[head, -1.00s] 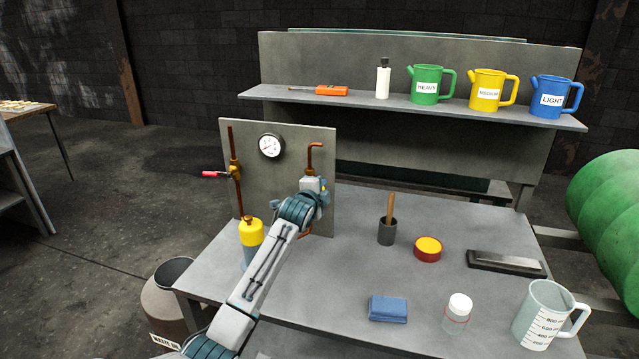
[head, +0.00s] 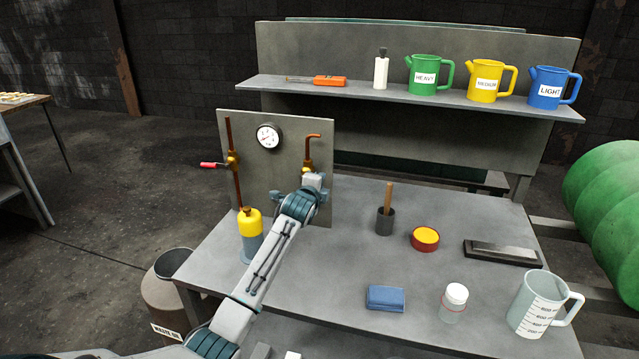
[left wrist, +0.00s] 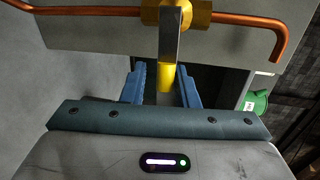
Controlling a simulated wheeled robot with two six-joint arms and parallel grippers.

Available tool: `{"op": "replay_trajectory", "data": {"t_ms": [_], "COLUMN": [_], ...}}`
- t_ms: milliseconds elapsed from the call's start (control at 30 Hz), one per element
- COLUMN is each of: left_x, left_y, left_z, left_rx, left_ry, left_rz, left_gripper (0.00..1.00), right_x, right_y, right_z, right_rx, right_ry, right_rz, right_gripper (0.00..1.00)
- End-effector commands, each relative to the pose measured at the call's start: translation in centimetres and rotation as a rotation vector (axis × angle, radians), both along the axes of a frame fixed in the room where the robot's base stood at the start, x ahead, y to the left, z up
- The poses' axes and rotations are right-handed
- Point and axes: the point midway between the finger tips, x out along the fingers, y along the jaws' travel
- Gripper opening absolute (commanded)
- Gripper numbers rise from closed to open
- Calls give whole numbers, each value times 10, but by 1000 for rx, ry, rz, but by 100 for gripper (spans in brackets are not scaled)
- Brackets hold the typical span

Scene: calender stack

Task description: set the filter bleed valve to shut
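A valve with a brass body (head: 308,165) sits on the right copper pipe of the upright grey panel (head: 285,165). In the left wrist view its brass body (left wrist: 192,14) is at the top, with a flat metal lever pointing down to a yellow tip (left wrist: 166,77). My left gripper (head: 312,183) is in front of this valve and hides its lever in the head view. In the left wrist view my left gripper (left wrist: 161,88) is open, with a blue finger on each side of the yellow tip and gaps visible. My right gripper is not in view.
The panel also carries a round gauge (head: 268,137) and a left pipe valve with a red handle (head: 211,165). A yellow-topped bottle (head: 250,222) stands below it. A dark cup (head: 385,222), red-and-yellow tin (head: 425,239) and blue cloth (head: 386,298) lie to the right.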

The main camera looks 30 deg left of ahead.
Motion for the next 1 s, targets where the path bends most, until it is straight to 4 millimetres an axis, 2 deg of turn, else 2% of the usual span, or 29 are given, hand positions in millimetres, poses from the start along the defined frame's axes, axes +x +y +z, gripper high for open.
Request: {"op": "replay_trajectory", "data": {"t_ms": [333,467,1000], "left_x": [-1,-8,-90], "left_y": [0,-2,-22], "left_z": [2,3,18], "left_rx": [1,1,2], "left_ry": [-5,-6,-4], "left_rz": [0,0,0], "left_gripper": [36,36,36], "right_x": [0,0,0], "right_y": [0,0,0], "right_z": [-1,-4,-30], "right_rx": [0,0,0], "right_ry": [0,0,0], "right_rz": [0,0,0], "right_gripper": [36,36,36]}}
